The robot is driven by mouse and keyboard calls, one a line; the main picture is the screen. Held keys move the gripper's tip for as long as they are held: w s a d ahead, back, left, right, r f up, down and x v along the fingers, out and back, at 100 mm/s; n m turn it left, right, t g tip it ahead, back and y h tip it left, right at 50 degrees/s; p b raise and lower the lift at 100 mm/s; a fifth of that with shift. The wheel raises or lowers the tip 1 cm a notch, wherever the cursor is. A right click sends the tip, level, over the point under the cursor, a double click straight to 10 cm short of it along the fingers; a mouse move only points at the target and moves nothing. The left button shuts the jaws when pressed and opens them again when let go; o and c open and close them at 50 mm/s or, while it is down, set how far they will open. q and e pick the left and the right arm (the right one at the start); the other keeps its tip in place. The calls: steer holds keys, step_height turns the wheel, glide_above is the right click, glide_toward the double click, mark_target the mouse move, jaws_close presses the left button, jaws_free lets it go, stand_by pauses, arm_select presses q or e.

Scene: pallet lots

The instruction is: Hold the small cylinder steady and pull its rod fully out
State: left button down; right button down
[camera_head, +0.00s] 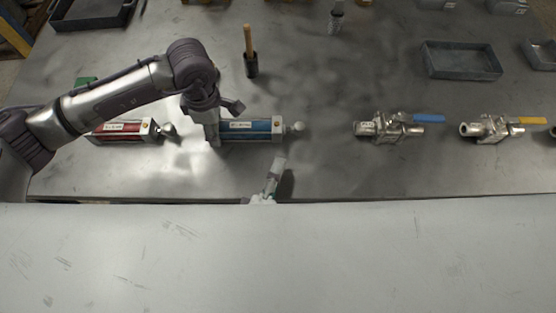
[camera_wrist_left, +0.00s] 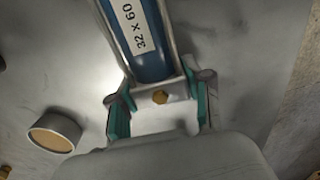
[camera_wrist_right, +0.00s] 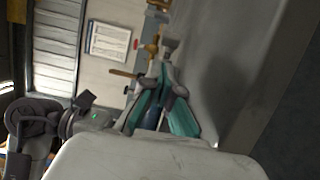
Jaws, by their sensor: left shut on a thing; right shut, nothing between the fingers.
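A blue cylinder (camera_head: 252,129) with a white label lies on the metal table, its silver rod end (camera_head: 296,128) pointing right. The label reads "32 x 60" in the left wrist view (camera_wrist_left: 140,32). My left gripper (camera_head: 213,136) is shut on the end cap at the cylinder's left end, one finger on each side of it (camera_wrist_left: 161,92).
Two metal valves, one with a blue handle (camera_head: 428,118) and one with a yellow handle (camera_head: 520,120), lie to the right. A grey tray (camera_head: 460,74) stands behind them. An upright wooden-handled tool (camera_head: 249,52) stands behind the blue cylinder. The table is clear between the rod end and the valves.

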mark_target(303, 185)
steer(key=x, duration=0.7)
steer(key=shift+w+d, duration=0.1)
steer(key=shift+w, duration=0.25)
steer(key=shift+d, duration=0.1)
steer(key=d, duration=0.6)
steer(key=shift+d, duration=0.35)
steer(key=shift+a, duration=0.1)
steer(key=v, duration=1)
steer(key=shift+s, duration=0.1)
